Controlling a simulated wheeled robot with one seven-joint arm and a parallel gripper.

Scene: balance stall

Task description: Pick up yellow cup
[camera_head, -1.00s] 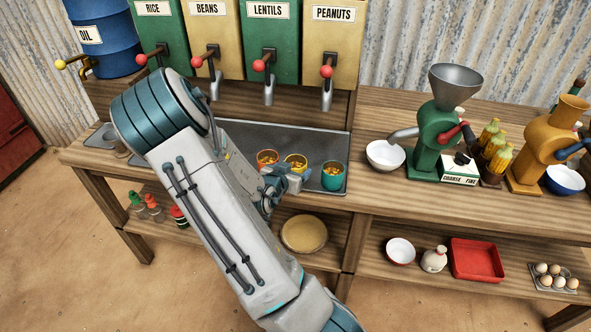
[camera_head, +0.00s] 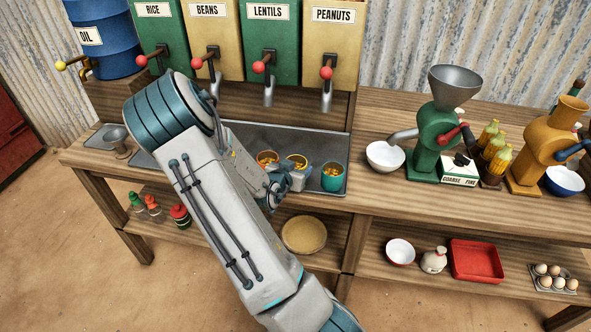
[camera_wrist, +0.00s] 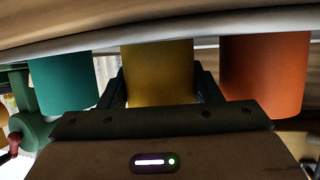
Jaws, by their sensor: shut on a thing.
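The yellow cup (camera_head: 297,161) holds orange-yellow bits and is in the metal tray (camera_head: 240,131), between an orange cup (camera_head: 267,160) on its left and a teal cup (camera_head: 332,177) on its right. My gripper (camera_head: 297,172) is at the near side of the yellow cup and covers its lower part in the head view. In the wrist view the yellow cup (camera_wrist: 158,72) stands between my two fingers (camera_wrist: 160,92), which are shut on it. The teal cup (camera_wrist: 65,84) is left and the orange cup (camera_wrist: 264,75) right there, both apart from the fingers.
Dispensers with spouts (camera_head: 327,100) stand behind the tray. A white bowl (camera_head: 386,156) and a green grinder (camera_head: 432,140) stand to the right on the counter. A metal funnel cup (camera_head: 116,140) is at the left.

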